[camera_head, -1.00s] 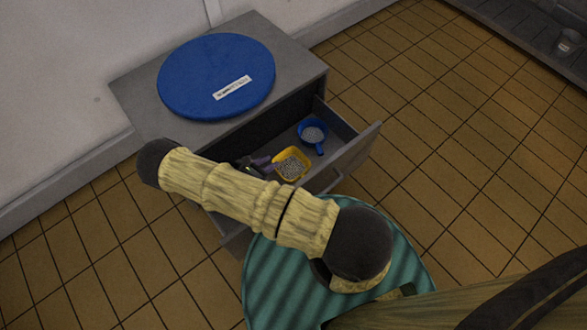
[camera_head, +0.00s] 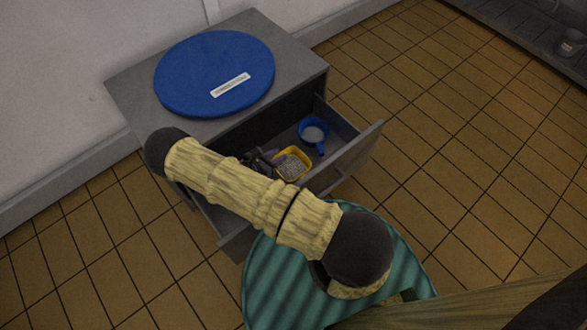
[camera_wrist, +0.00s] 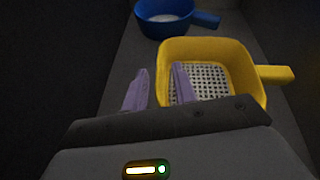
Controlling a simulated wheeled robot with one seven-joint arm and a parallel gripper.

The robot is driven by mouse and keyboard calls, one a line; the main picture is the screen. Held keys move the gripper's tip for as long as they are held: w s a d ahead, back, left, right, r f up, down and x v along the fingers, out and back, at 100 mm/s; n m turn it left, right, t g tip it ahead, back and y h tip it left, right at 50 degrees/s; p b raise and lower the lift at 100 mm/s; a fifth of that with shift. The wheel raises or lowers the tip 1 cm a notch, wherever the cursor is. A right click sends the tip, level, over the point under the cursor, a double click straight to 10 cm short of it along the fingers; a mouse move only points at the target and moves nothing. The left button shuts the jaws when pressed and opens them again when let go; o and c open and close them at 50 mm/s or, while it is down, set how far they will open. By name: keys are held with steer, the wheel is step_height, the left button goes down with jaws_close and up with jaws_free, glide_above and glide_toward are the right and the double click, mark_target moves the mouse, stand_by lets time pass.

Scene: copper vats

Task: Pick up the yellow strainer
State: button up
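The yellow strainer (camera_head: 304,158) lies in the open drawer, and its perforated base shows in the wrist view (camera_wrist: 240,66). Its short handle points right in the wrist view. My gripper (camera_wrist: 162,78) is at the strainer's left wall there, with its two purple fingers apart. The left finger is outside that wall and the right finger appears to be over the inside of the bowl. I cannot tell whether either finger touches the wall. In the head view my gripper (camera_head: 272,157) is partly hidden behind my arm, just left of the strainer.
A blue strainer (camera_head: 313,132) lies farther along the same drawer (camera_head: 352,155), beyond the yellow one. The drawer walls stand close around my gripper. A blue round lid (camera_head: 200,75) lies on top of the grey cabinet (camera_head: 290,72). The tiled floor (camera_head: 450,130) to the right is clear.

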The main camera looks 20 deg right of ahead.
jaws_close()
step_height(320, 180, up, 10)
steer(key=p, duration=0.6)
stand_by(0.4)
